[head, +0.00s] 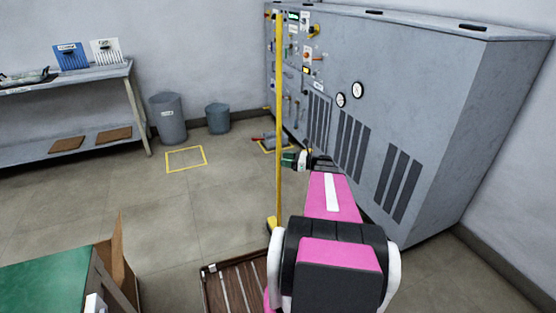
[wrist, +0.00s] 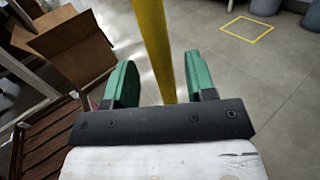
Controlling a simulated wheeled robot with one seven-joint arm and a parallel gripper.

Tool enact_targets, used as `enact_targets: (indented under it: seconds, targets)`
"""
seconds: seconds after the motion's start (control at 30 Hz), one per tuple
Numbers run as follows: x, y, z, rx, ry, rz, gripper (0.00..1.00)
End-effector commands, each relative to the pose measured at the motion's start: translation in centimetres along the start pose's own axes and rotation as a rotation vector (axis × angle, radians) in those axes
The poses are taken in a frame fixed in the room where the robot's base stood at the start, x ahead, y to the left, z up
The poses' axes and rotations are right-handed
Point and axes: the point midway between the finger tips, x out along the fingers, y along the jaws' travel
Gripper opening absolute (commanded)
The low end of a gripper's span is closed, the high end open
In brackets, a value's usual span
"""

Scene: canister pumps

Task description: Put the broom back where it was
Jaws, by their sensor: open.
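The broom (head: 278,100) is a long yellow pole standing nearly upright, with its yellow foot (head: 273,222) low beside the slatted wooden pallet. In the wrist view, the yellow pole (wrist: 153,40) shows in the gap between the two green fingers (wrist: 160,85), with space on both sides. Its lower part is hidden behind the gripper's dark palm. I cannot tell how deep between the fingers it sits. An empty yellow floor outline (head: 186,160) lies at left.
A grey machine cabinet (head: 400,110) stands at right. Two grey bins (head: 168,118) stand by the wall, beside a shelf table (head: 70,78). A second yellow outline holds a red and grey item (head: 265,139). The wooden pallet (head: 232,285) and a green-topped table (head: 45,285) are near.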

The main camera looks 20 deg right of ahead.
Motion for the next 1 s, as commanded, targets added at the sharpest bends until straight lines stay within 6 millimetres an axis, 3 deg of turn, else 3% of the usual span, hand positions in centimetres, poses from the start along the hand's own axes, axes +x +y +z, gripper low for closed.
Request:
enact_targets:
  seconds: [0.1, 0.3, 0.53, 0.67, 0.77, 1.0]
  targets:
    - [-2.4, 0.0, 0.0, 0.0, 0.0, -0.003, 0.51]
    - [-5.3, 0.0, 0.0, 0.0, 0.0, -0.001, 0.51]
    - [-6.4, 0.2, 0.0, -0.006, 0.009, 0.006, 0.51]
    - [-4.2, 2.0, -0.4, -0.066, 0.085, 0.058, 0.51]
    - [-1.2, 4.5, -1.1, -0.16, 0.191, 0.137, 0.51]
    - [5.1, 12.1, -3.2, -0.5, 0.482, 0.432, 0.51]
